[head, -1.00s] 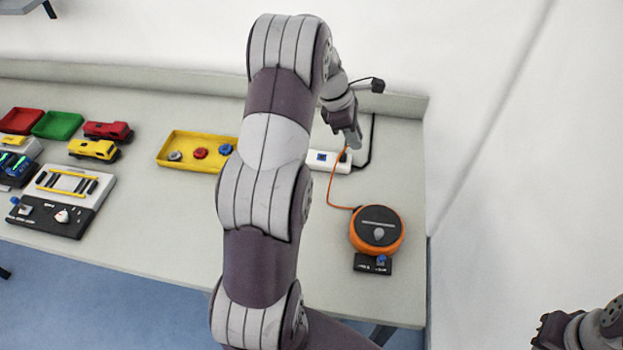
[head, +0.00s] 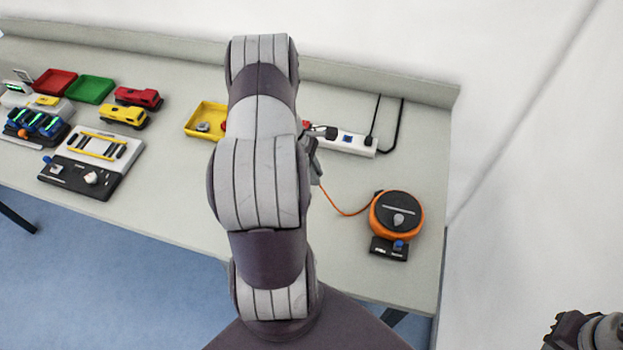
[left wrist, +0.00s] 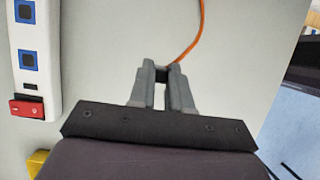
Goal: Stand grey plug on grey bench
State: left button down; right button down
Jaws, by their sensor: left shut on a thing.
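My left gripper (left wrist: 161,76) is shut on the grey plug (left wrist: 161,72), a small dark piece between its fingertips in the left wrist view. An orange cord runs up from the plug. In the head view my left gripper (head: 317,178) is mostly behind my own arm, and the plug cannot be made out there. The grey bench (head: 290,245) lies below; it also shows in the left wrist view (left wrist: 105,60). I cannot tell whether the plug touches it. My right gripper (head: 562,332) is at the lower right, off the bench; its jaws are unclear.
A white power strip (head: 347,143) with blue sockets lies behind my left gripper. The orange cord leads to an orange reel (head: 378,222) on the right. A yellow tray (head: 204,115) is partly hidden by my arm. The front middle of the bench is bare.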

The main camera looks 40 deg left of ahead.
aim_at(317, 191)
pick_arm(q)
notch_tip(317, 191, down, 4)
jog(key=shift+s+a+r+p, duration=0.1)
jog(key=shift+r+p, duration=0.05)
jog(key=shift+p, duration=0.2)
jog(key=shift+a+f, duration=0.1)
jog(key=shift+f, duration=0.2)
jog(key=shift+f, duration=0.1)
jog(key=shift+f, duration=0.1)
jog(key=c, duration=1.1)
grip_release()
jog(key=shift+o, duration=0.2)
